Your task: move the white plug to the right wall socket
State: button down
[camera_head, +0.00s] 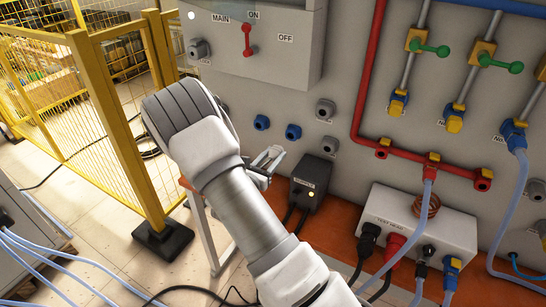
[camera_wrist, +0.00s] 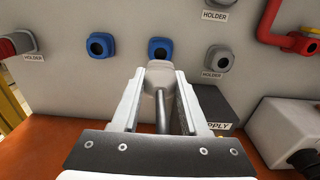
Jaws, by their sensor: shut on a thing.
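In the wrist view my gripper (camera_wrist: 160,85) is shut on the white plug (camera_wrist: 160,70), whose grey cable or stem runs back between the fingers. The plug's far end is just below and in front of the right blue wall socket (camera_wrist: 161,47), overlapping its lower edge in the picture. I cannot tell whether they touch. The left blue socket (camera_wrist: 100,45) is empty. In the head view my gripper (camera_head: 268,162) is below the left blue socket (camera_head: 261,122) and right blue socket (camera_head: 293,132). The plug is not clearly visible there.
Grey holders (camera_head: 326,110) and (camera_head: 329,147) are right of the sockets. A dark supply box (camera_head: 318,180) stands on the orange ledge (camera_head: 345,215). A white test box (camera_head: 418,228) with several cables is at right. A yellow fence (camera_head: 130,140) stands left.

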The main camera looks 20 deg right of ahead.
jog(key=x, duration=0.6)
jog(key=shift+w+d+b, duration=0.2)
jog(key=shift+d+b, duration=0.1)
jog(key=shift+b, duration=0.1)
jog(key=shift+w+d+b, duration=0.4)
jog(key=shift+d+b, duration=0.1)
jog(key=shift+d, duration=0.05)
dwell(2.4)
jog(key=shift+c, duration=1.7)
grip_release()
